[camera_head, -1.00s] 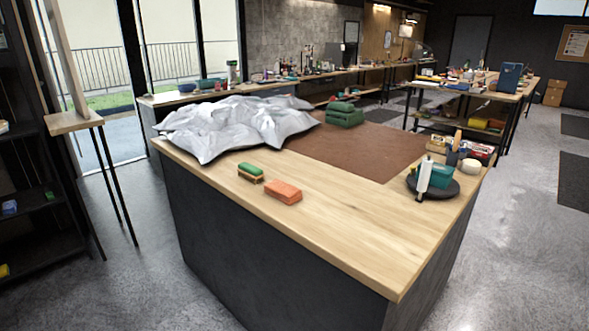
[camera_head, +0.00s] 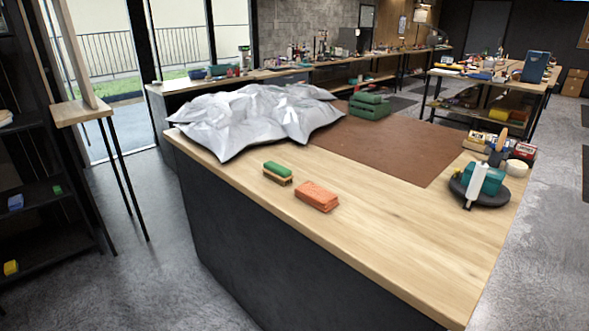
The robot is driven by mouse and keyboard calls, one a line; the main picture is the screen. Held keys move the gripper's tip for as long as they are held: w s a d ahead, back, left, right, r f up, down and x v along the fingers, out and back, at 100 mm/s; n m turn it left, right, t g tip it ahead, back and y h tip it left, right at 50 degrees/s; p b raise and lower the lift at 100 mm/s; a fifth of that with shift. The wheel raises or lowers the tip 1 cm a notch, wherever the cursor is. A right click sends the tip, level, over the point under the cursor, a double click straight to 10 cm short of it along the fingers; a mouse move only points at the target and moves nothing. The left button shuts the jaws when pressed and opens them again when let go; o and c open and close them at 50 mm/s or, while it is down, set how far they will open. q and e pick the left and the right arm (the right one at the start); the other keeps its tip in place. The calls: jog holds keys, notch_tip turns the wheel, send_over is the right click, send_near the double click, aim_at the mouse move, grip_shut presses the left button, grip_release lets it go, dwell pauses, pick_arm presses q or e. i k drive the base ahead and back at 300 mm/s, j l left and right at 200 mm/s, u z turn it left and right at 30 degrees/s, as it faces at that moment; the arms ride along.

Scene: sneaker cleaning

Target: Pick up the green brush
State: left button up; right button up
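A small brush with a green top (camera_head: 277,169) and tan bristles below lies on the wooden worktop (camera_head: 400,236), near its front left edge. An orange-red block (camera_head: 317,196) lies just to its right and a little nearer, apart from it. Neither of my grippers shows in the head view.
A crumpled silver-grey sheet (camera_head: 250,117) covers the worktop's back left. A brown mat (camera_head: 395,150) and stacked green boxes (camera_head: 369,107) lie behind. A dark round tray (camera_head: 480,197) with bottles stands at the right. The front of the worktop is clear.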

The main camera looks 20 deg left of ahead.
aim_at(277, 173)
jog(key=i+j+z, duration=0.15)
jog(key=j+z, duration=0.2)
jog(key=j, duration=0.45)
jog(key=j+z, duration=0.3)
jog(key=j, duration=0.55)
jog(key=j+z, duration=0.1)
jog(key=j, duration=1.6)
jog(key=i, duration=0.1)
